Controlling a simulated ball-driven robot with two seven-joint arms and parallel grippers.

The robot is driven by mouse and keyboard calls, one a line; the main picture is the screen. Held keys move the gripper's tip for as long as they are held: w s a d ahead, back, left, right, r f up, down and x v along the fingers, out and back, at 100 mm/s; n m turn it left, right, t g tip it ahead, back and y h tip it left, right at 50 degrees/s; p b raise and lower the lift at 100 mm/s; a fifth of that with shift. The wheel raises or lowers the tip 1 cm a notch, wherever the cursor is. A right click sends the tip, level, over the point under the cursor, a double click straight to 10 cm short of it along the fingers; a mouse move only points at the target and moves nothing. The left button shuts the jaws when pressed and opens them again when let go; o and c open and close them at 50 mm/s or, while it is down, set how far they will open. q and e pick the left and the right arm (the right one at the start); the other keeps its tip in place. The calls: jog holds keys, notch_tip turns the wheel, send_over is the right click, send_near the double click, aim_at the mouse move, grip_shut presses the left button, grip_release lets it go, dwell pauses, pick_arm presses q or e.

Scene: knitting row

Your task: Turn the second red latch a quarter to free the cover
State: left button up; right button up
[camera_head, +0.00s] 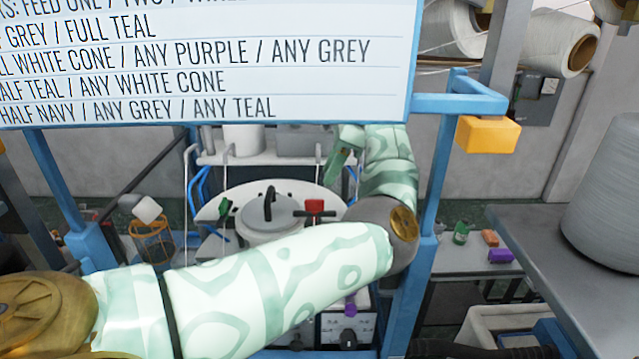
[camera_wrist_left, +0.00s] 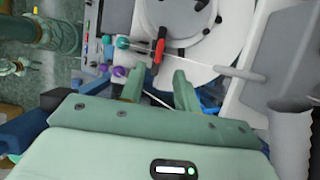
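A red latch (camera_head: 315,206) sits at the right rim of a round grey-white cover (camera_head: 271,222) with a dark curved handle. A green piece (camera_head: 225,207) stands at the cover's left. In the left wrist view, the red latch (camera_wrist_left: 159,50) lies at the edge of the cover (camera_wrist_left: 195,28), beyond my fingertips. My left gripper (camera_wrist_left: 158,88) is open and empty, apart from the latch. In the head view, the left gripper (camera_head: 338,158) is up and right of the latch. My left forearm hides the machine's front. My right gripper is not in view.
A white sign board (camera_head: 200,60) hangs across the top. Blue frame posts (camera_head: 433,185) stand on both sides. A grey table with a large yarn cone (camera_head: 610,200) is at the right. In the wrist view, teal (camera_wrist_left: 122,43) and purple (camera_wrist_left: 119,71) knobs sit left of the latch.

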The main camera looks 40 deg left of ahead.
aim_at(315, 200)
pick_arm(q)
jog(key=b+x, duration=0.6)
jog(key=shift+s+f, duration=0.15)
jog(key=shift+f, duration=0.05)
jog(key=shift+a+f, duration=0.2)
jog(key=shift+f, duration=0.1)
jog(key=shift+s+a+f+b, duration=0.15)
jog(key=shift+b, duration=0.25)
grip_shut()
